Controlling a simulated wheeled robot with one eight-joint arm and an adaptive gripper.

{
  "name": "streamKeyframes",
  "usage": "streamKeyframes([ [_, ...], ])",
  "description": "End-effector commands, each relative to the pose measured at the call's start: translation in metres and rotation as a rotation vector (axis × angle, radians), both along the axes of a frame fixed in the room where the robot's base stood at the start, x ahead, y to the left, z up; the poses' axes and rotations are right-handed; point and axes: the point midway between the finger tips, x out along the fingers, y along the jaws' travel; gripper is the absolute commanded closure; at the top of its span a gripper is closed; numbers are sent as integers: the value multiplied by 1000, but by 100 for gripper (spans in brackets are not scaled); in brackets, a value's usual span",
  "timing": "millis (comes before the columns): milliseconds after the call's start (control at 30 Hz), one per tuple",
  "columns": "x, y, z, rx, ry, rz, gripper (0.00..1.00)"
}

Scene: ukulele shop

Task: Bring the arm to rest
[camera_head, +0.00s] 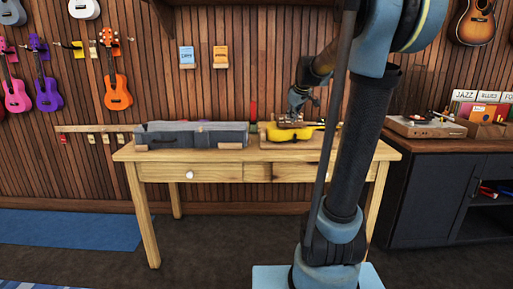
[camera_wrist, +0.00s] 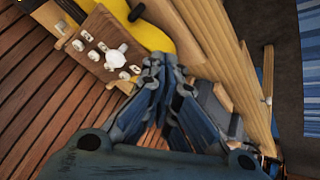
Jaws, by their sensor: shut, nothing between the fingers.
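My gripper (camera_wrist: 163,62) is shut with nothing between its fingers. In the head view my gripper (camera_head: 296,104) hangs small and partly dark above the right part of the wooden table (camera_head: 262,152). A yellow ukulele (camera_head: 324,134) lies on the table below and beside it, and its yellow body (camera_wrist: 152,32) also shows in the wrist view. A brown wooden piece with several light pegs (camera_wrist: 97,45) lies beside the fingers in the wrist view. My upright arm hides part of the table's right side.
A grey case (camera_head: 192,134) sits on the table's left half. Ukuleles, including an orange one (camera_head: 116,90), hang on the wooden wall. The floor at left, with a blue rug (camera_head: 70,229), is clear.

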Motion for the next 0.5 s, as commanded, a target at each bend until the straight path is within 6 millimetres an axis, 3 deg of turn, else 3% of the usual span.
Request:
streamKeyframes([
  [100, -48, -1, -17, 29, 53, -57, 100],
  [500, -197, -10, -90, 104, 225, -281, 100],
])
